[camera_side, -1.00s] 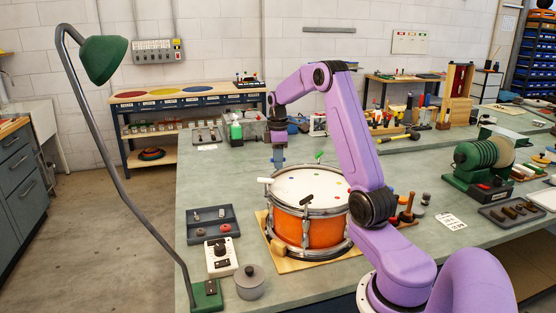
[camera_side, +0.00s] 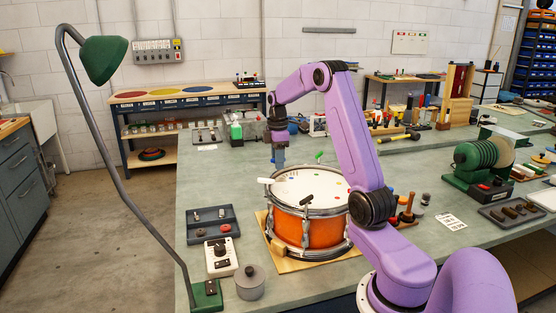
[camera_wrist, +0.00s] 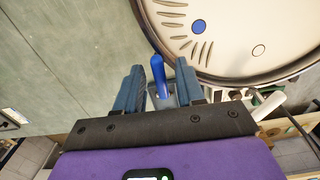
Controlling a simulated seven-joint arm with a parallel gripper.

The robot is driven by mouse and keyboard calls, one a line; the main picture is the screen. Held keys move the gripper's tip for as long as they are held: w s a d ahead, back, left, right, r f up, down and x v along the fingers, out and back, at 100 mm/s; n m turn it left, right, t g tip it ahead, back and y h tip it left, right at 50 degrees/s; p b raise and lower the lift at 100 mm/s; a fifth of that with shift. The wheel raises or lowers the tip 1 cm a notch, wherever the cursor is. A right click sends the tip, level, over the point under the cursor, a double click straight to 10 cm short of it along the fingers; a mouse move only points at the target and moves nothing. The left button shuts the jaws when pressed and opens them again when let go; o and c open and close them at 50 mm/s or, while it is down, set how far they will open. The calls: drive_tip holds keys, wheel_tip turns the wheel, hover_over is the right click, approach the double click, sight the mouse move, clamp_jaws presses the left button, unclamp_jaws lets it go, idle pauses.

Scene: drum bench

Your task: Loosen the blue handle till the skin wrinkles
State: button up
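The orange drum (camera_side: 325,232) stands upright on a board, its white skin (camera_side: 300,184) facing up. In the wrist view, several short curved wrinkles show on the skin around a blue dot (camera_wrist: 199,27). The blue handle (camera_wrist: 158,72) stands just outside the drum's rim, beside that dot. My gripper (camera_wrist: 159,68) has one finger on each side of the blue handle, with a visible gap on both sides. In the side view my gripper (camera_side: 279,161) is at the far left edge of the drum, and I cannot make out the blue handle there.
A white handle (camera_wrist: 268,106) is close to my right finger in the wrist view. A grey tray (camera_side: 210,224), a control box (camera_side: 221,257) and a grey pot (camera_side: 250,281) stand left of the drum.

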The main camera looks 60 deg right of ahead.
wheel_tip(320, 180, up, 17)
drive_tip(key=shift+r, duration=0.2)
idle(0.7)
drive_tip(key=shift+a, duration=0.1)
drive_tip(key=a+f+n, duration=0.1)
drive_tip(key=a+f, duration=0.1)
drive_tip(key=a, duration=0.9)
drive_tip(key=a+f, duration=0.2)
drive_tip(key=a, duration=0.8)
drive_tip(key=s+a+f+n, duration=0.1)
drive_tip(key=s+a+f, duration=0.1)
drive_tip(key=s+a, duration=0.3)
drive_tip(key=s+a+f, duration=0.1)
drive_tip(key=s+a, duration=0.1)
drive_tip(key=a, duration=0.5)
drive_tip(key=s+a+f+n, duration=0.1)
drive_tip(key=s+f, duration=0.3)
drive_tip(key=s, duration=0.6)
drive_tip(key=s+a+f+n, duration=0.1)
drive_tip(key=s+a+f, duration=0.2)
drive_tip(key=s, duration=0.8)
wheel_tip(320, 180, down, 2)
drive_tip(key=shift+s+f, duration=0.2)
